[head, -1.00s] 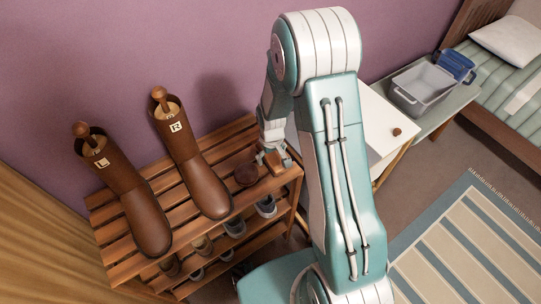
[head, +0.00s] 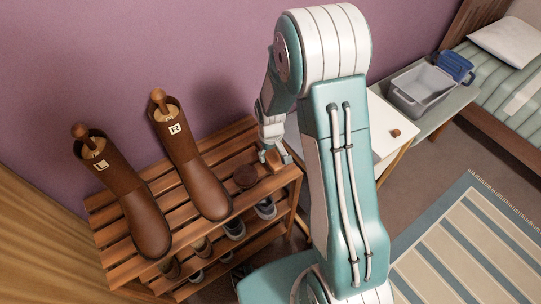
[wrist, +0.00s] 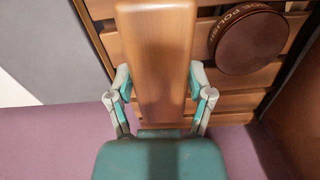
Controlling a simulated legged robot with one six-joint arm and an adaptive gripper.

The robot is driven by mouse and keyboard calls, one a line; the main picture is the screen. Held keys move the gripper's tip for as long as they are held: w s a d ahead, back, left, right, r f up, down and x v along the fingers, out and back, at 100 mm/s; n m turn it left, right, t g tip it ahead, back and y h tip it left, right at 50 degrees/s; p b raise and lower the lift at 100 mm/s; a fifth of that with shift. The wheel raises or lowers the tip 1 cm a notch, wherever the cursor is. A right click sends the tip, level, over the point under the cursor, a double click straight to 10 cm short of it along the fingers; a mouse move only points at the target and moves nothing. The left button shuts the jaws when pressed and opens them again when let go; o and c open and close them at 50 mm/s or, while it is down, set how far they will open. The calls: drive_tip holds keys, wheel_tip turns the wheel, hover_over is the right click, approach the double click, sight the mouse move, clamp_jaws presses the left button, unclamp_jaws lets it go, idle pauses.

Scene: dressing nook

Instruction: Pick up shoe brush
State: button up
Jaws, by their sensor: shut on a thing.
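The shoe brush is a long brown wooden block, seen from its smooth back in the wrist view (wrist: 158,65). It lies between the two fingers of my gripper (wrist: 160,95), which is shut on its sides. In the head view my gripper (head: 276,156) is over the right end of the slatted rack top, and the brush is small and mostly hidden by the fingers there. I cannot tell whether the brush is clear of the slats.
A round dark-brown polish tin (head: 246,176) sits on the rack (head: 240,138) close left of my gripper; it also shows in the wrist view (wrist: 249,42). Two tall brown boots (head: 142,215) (head: 200,178) with wooden trees stand further left. A white table (head: 380,125) is at right.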

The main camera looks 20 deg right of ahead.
drive_tip(key=s+a+r, duration=0.8)
drive_tip(key=s+r, duration=0.2)
drive_tip(key=s, duration=0.1)
drive_tip(key=shift+s+r, duration=0.25)
drive_tip(key=shift+r, duration=0.05)
drive_tip(key=shift+o, duration=1.2)
drive_tip(key=w+f, duration=0.1)
drive_tip(key=w, duration=0.2)
drive_tip(key=w+f, duration=0.1)
drive_tip(key=w, duration=0.1)
drive_tip(key=w+a+f, duration=0.1)
drive_tip(key=w, duration=0.2)
drive_tip(key=shift+w+f, duration=0.15)
drive_tip(key=shift+w, duration=0.15)
drive_tip(key=shift+f, duration=3.05)
